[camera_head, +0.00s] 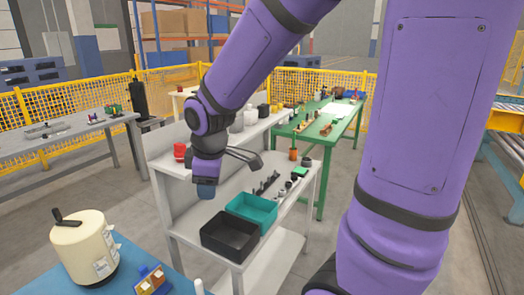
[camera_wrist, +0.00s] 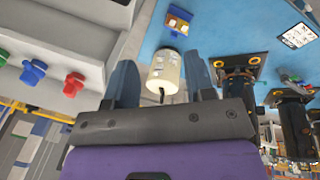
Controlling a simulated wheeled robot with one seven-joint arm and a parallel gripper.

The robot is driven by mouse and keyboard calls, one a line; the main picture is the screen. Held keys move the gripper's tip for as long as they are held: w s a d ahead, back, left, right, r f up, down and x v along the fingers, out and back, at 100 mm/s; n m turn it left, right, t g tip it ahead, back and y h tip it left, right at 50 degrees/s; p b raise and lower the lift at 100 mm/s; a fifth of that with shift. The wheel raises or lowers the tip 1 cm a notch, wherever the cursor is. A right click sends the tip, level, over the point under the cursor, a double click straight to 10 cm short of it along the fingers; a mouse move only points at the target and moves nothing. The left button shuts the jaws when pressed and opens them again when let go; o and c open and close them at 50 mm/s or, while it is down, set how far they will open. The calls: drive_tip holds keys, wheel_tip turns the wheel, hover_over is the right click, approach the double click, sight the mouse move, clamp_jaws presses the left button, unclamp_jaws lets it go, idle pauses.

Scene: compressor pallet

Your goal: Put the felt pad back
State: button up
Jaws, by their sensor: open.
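My gripper (camera_head: 206,191) hangs fingers-down in the head view, above the left side of the white workbench (camera_head: 182,219), to the left of a teal bin (camera_head: 252,208) and a black bin (camera_head: 228,236). In the wrist view my gripper (camera_wrist: 161,78) shows two blue fingers spread apart with nothing held between them. A cream canister (camera_wrist: 166,72) shows beyond the gap, well away from the fingers. I cannot make out a felt pad in either view.
The cream canister (camera_head: 84,248) with a black handle stands on a blue surface (camera_head: 122,285) at the front left. Small parts lie on the bench right of the bins. A green table (camera_head: 335,112) stands behind, and a grey table (camera_head: 62,143) at left.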

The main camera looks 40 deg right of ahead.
drive_tip(key=s+d+r+m+t, duration=0.2)
drive_tip(key=s+r+m, duration=0.8)
drive_tip(key=s, duration=0.6)
wheel_tip(320, 180, up, 2)
drive_tip(key=shift+r, duration=0.2)
drive_tip(key=shift+w, duration=0.1)
